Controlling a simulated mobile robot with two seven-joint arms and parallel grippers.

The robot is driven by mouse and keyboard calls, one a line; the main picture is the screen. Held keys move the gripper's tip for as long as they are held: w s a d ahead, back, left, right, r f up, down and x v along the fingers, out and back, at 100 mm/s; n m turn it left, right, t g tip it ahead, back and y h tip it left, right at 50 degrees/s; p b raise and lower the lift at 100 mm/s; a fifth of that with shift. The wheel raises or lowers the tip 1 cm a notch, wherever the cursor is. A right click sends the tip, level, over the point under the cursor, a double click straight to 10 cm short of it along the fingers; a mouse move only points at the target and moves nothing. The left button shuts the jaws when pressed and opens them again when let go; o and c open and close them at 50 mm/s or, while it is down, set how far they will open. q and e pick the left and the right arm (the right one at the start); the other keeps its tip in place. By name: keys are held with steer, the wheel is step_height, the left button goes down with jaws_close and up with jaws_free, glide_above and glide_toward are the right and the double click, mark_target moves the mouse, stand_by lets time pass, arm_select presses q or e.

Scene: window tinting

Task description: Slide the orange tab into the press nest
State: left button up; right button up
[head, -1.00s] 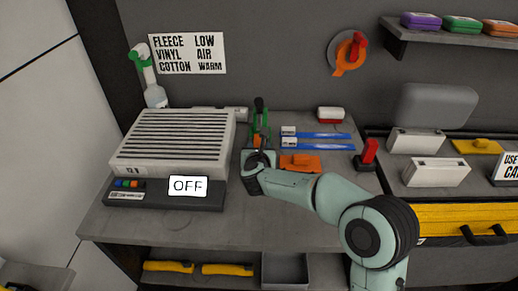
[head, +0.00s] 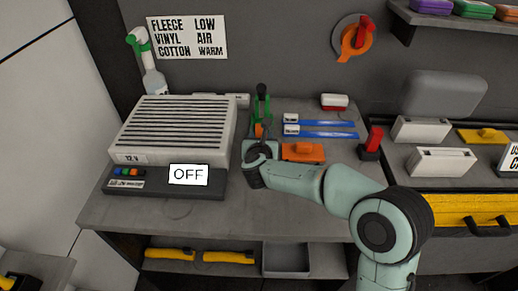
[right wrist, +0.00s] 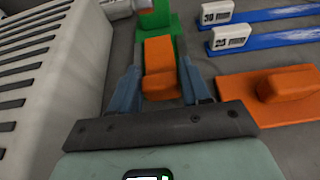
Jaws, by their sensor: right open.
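An orange block (right wrist: 159,62) lies between the two fingers of my right gripper (right wrist: 160,88), with gaps on both sides. The block also shows as a small orange patch in the head view (head: 258,130). It sits at the near side of the green press (head: 262,108), which has a black knob on top. The green body also shows in the right wrist view (right wrist: 157,17). My right gripper is open; in the head view its own wrist hides the fingertips. I cannot tell how far the block is inside the nest. My left gripper is not in view.
An orange plate with a raised grip (head: 303,152) lies right of my gripper. Two blue strips with white ends (head: 320,134) lie behind it. A white slatted heater box (head: 172,128) with an OFF sign (head: 188,174) stands close on the left. The front bench is clear.

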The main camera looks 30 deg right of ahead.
steer(key=shift+o, duration=0.4)
steer(key=v, duration=1.2)
steer(key=shift+s+r, duration=0.1)
steer(key=shift+r, duration=0.15)
